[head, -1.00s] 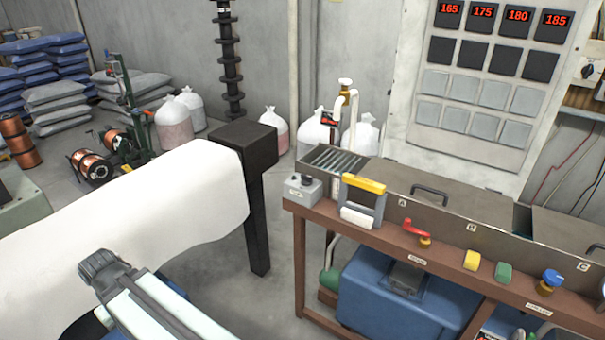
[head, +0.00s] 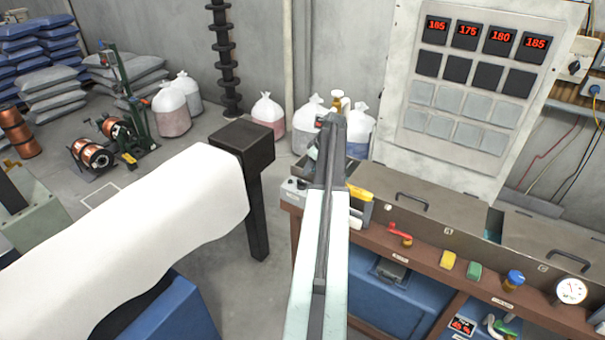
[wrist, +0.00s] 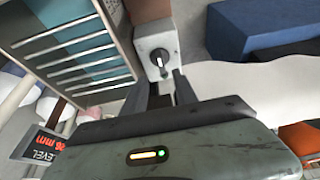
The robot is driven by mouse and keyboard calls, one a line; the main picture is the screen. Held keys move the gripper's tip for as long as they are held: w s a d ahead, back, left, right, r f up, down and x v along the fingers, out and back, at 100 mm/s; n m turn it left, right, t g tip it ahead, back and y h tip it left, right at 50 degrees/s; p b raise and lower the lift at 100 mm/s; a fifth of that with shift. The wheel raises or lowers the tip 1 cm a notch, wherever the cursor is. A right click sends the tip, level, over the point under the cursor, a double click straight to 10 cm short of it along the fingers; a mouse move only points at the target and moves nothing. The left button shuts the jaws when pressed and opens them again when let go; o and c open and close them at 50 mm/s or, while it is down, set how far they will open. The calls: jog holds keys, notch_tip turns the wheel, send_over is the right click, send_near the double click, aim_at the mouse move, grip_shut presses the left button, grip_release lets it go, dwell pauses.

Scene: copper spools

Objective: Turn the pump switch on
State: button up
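The pump switch is a small light grey box (head: 292,191) with a dark rotary knob, at the left end of the brown bench. In the head view my arm covers part of it. In the wrist view the box (wrist: 148,42) lies just beyond my gripper (wrist: 168,80). Its round black knob (wrist: 159,62) has a white pointer mark. My two dark fingers are apart with nothing between them, and their tips point at the lower part of the box, close to the knob. I cannot tell whether they touch it.
A slatted tray (wrist: 75,60) stands beside the switch box. A yellow-handled frame (head: 360,193) and a red lever (head: 399,234) are along the bench to the right. A black post (head: 257,200) and white-draped shape (head: 130,240) stand left.

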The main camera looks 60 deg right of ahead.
aim_at(302, 181)
jog(key=b+x, duration=0.7)
jog(key=x, duration=0.1)
jog(key=shift+f+b, duration=0.1)
jog(key=shift+b, duration=0.2)
jog(key=shift+a, duration=0.1)
grip_shut()
